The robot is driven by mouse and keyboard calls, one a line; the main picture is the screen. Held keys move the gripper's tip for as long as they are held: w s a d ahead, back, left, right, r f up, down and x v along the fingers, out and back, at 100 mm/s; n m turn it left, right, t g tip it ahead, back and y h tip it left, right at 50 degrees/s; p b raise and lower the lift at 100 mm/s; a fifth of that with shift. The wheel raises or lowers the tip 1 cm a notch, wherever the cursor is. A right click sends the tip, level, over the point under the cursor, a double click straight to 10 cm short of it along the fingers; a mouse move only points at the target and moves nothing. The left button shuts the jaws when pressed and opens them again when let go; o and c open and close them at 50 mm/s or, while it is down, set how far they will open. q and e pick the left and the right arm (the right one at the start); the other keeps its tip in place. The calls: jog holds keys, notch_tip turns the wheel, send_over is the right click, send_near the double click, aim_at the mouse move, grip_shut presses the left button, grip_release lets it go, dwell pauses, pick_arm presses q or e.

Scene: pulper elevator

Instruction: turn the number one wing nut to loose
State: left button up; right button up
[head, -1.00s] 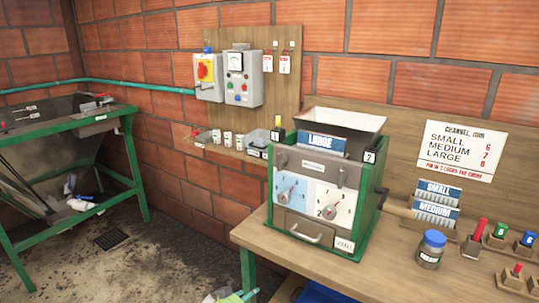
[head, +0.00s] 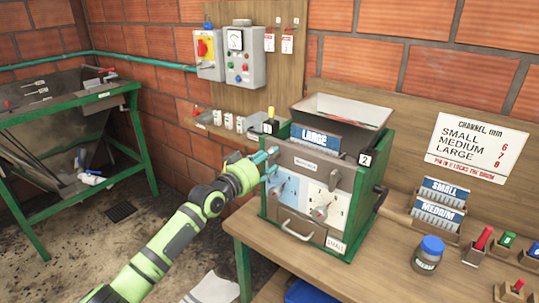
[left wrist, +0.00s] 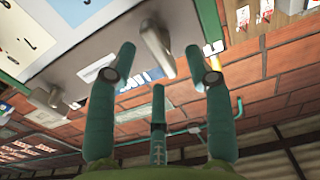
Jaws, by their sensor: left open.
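The green pulper (head: 378,150) stands on the bench with a grey front plate (head: 300,160). My left gripper (head: 270,160) is at the plate's upper left corner and hides the left wing nut in the head view. In the left wrist view that grey wing nut (left wrist: 155,48) shows as an elongated lever between the spread teal fingers of my left gripper (left wrist: 160,68). The fingers are open, and I cannot tell if they touch it. The second wing nut (head: 335,178) is on the plate's right side, also visible in the left wrist view (left wrist: 45,98). My right gripper is not visible.
Two dials, on a blue plate (head: 284,188) and a white plate (head: 325,202), sit below the front plate. A blue-lidded jar (head: 428,254) and channel racks (head: 437,212) stand right on the bench. A shelf (head: 225,132) with cups is behind left.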

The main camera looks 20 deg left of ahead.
pick_arm(q)
jog(key=shift+x, duration=0.8)
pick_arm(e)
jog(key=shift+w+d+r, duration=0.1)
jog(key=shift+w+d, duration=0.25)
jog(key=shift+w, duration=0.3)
pick_arm(q)
grip_shut()
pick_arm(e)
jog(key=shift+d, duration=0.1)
